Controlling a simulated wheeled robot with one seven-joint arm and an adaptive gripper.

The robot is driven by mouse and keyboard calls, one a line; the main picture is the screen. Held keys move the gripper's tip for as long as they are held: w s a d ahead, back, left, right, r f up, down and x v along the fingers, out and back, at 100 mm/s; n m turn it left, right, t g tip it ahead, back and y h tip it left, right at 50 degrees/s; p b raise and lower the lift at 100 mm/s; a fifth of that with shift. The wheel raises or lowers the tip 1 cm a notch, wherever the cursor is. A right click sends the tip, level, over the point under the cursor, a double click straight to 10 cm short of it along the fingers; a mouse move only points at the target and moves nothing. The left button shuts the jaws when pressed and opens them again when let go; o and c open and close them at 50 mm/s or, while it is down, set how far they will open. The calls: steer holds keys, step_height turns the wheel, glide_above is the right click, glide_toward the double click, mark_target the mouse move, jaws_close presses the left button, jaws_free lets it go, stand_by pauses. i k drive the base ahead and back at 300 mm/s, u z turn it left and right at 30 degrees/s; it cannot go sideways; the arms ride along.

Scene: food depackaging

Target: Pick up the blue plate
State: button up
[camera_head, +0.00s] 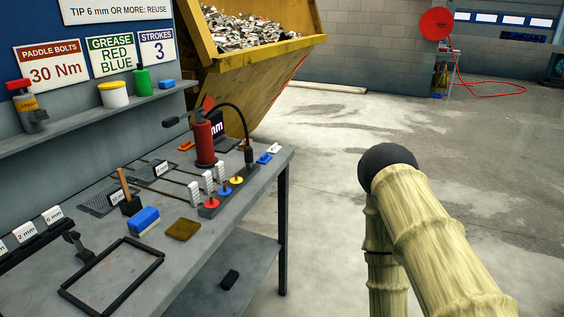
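A small flat blue piece (263,159) lies near the far right corner of the grey workbench (235,222); it looks most like the blue plate. A thicker blue block (145,219) with a pale lower edge lies nearer, at the middle of the bench. Another small blue item (167,84) sits on the wall shelf. My arm, pale and bamboo-like with a dark rounded joint, stands at the right over the floor, apart from the bench. My gripper is not visible.
A red extinguisher-like bottle (204,143) with a black hose stands left of the flat blue piece. A white piece (274,148) lies beside it. Red, blue and yellow knobs (225,191) and a black frame (113,276) are nearer. A yellow skip (262,75) stands behind. The floor at right is open.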

mark_target(263, 160)
steer(key=z, duration=1.7)
steer(key=i, duration=1)
steer(key=u, duration=2.75)
